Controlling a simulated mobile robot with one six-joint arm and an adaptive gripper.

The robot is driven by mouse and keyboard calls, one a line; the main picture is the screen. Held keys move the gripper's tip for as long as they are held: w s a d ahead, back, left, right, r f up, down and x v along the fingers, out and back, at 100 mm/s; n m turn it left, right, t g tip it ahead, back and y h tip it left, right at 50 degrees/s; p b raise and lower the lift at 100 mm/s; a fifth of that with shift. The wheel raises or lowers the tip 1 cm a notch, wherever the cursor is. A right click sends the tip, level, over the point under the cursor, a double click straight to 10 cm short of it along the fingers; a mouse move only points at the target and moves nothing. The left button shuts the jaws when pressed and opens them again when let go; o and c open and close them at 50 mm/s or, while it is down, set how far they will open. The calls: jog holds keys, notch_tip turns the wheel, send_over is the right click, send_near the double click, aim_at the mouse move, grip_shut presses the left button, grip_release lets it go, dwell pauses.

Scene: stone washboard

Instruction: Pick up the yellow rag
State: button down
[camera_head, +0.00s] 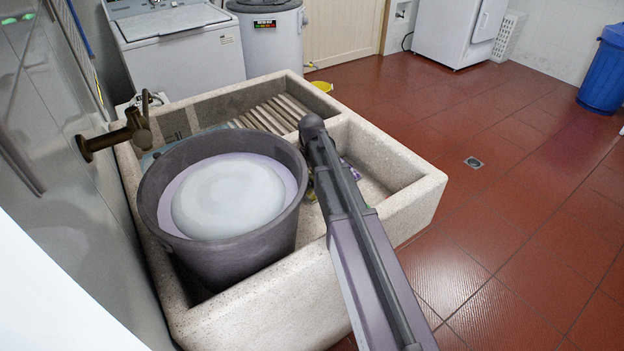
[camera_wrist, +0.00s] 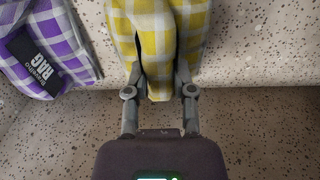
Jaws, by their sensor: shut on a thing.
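In the wrist view, the yellow and white checked rag (camera_wrist: 165,30) is between the two fingers of my gripper (camera_wrist: 160,85). The fingers are closed on its near end, and the rag runs out of the top of the picture. In the head view, my arm reaches over the stone washboard sink (camera_head: 345,262) and hides my gripper and nearly all of the rag.
A purple checked rag (camera_wrist: 50,50) with a dark label lies left of the yellow one. A dark bucket (camera_head: 235,255) with whitish contents stands in the sink's left part, below a brass tap (camera_head: 120,135). Red floor lies free to the right.

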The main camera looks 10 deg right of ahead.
jog(key=shift+r, duration=0.1)
notch_tip(320, 180, up, 10)
jog(key=p, duration=0.9)
jog(key=shift+p, duration=0.4)
jog(key=c, duration=1.1)
grip_release()
grip_shut()
notch_tip(320, 180, up, 24)
jog(key=p, duration=2.5)
send_over(311, 175)
jog(key=shift+r, duration=0.1)
jog(key=shift+d, duration=0.2)
